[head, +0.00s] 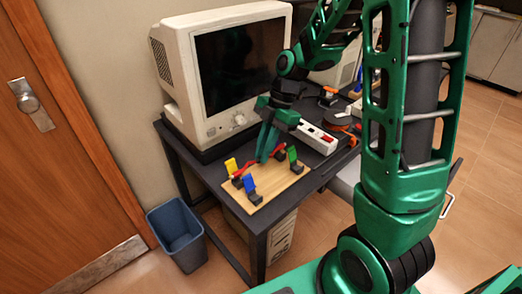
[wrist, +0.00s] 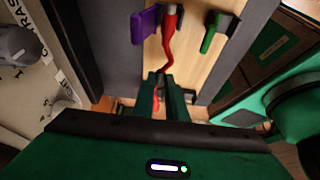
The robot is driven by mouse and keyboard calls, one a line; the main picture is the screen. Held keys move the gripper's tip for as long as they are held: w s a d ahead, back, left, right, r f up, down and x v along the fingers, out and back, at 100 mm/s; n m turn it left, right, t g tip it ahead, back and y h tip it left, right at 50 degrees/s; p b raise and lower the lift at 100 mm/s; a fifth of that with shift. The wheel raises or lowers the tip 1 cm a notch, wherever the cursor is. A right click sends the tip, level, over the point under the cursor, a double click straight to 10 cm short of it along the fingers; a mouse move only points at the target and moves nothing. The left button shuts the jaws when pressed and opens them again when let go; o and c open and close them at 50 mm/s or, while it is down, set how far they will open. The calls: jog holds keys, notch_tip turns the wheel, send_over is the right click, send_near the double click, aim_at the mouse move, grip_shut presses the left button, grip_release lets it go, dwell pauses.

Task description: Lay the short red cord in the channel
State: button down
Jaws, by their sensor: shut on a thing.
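My gripper (wrist: 165,84) is shut on the cord. In the head view my gripper (head: 264,157) points down, low over the wooden board (head: 268,194). Around it stand dark clips with a yellow flap (head: 231,165), a blue flap (head: 249,183) and a green flap (head: 292,154). The wrist view shows a purple flap (wrist: 145,27) and a green flap (wrist: 213,33). I cannot make out the channel.
The board lies on a dark table (head: 230,188). An old beige monitor (head: 206,122) stands behind it at the left. A white power strip (head: 316,138) and an orange-and-black item (head: 341,122) lie to the right. A blue bin (head: 178,235) stands on the floor.

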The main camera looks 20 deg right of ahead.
jog(key=shift+f, duration=1.05)
dwell(1.8)
jog(key=c, duration=1)
grip_release()
jog(key=shift+c, duration=0.2)
jog(key=s+v, duration=0.1)
jog(key=v, duration=0.6)
jog(key=shift+w+r, duration=0.3)
jog(key=shift+w, duration=0.25)
dwell(0.3)
